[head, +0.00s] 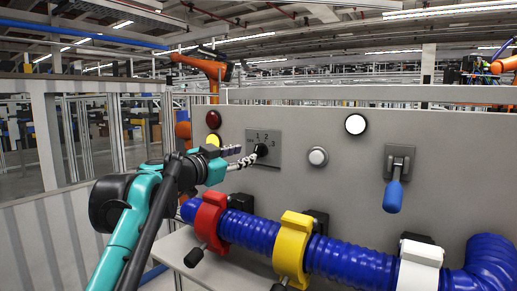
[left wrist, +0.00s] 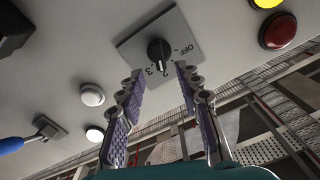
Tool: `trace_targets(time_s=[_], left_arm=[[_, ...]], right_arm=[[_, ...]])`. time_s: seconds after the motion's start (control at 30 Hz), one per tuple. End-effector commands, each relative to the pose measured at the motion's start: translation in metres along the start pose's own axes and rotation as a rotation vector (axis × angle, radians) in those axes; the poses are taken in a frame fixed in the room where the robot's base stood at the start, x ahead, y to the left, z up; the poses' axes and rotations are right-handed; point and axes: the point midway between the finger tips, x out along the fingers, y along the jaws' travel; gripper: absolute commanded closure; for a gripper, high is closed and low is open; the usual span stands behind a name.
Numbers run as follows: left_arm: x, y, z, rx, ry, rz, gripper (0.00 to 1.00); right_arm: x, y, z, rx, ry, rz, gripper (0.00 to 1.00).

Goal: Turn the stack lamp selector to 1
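The stack lamp selector is a black knob (head: 261,150) on a square grey plate (head: 273,137) marked OFF, 1, 2 and 3. In the left wrist view the knob (left wrist: 158,52) shows a pale pointer line that appears to point towards the 2. My left gripper (head: 247,161) is just in front of the plate in the head view, partly covering its lower left. In the left wrist view my left gripper (left wrist: 159,78) is open, its two fingers apart with the knob ahead of the gap. Contact with the knob cannot be told. My right gripper is not in view.
A red lamp (head: 213,119) and a yellow lamp (head: 212,141) are left of the plate. A pale button (head: 317,156), a white lamp (head: 355,124) and a blue-handled lever (head: 393,195) are to its right. A blue hose (head: 345,260) with red, yellow and white clamps runs below.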

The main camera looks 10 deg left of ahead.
Motion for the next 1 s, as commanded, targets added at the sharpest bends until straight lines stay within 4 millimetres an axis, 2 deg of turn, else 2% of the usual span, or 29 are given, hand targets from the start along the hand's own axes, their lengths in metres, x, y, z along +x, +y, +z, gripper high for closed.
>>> trace_targets(time_s=[0.1, 0.3, 0.47, 0.73, 0.87, 1.0], left_arm=[[0.021, 0.0, -0.002, 0.0, 0.001, 0.003, 0.66], [0.051, 0.0, -0.002, -0.001, 0.0, 0.002, 0.66], [0.062, 0.001, -0.001, -0.001, 0.0, 0.001, 0.66], [0.064, 0.001, 0.0, -0.001, 0.0, 0.0, 0.66], [0.064, 0.001, 0.0, -0.001, 0.0, 0.001, 1.0], [0.064, 0.001, 0.0, -0.001, 0.0, 0.001, 1.0]], right_arm=[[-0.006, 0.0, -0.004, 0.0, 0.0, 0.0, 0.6], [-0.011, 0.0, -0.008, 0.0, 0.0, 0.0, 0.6], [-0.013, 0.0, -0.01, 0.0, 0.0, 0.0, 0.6], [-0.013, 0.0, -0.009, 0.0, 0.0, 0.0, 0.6], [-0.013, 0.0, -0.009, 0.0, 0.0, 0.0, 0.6], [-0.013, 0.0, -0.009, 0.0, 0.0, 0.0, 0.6]])
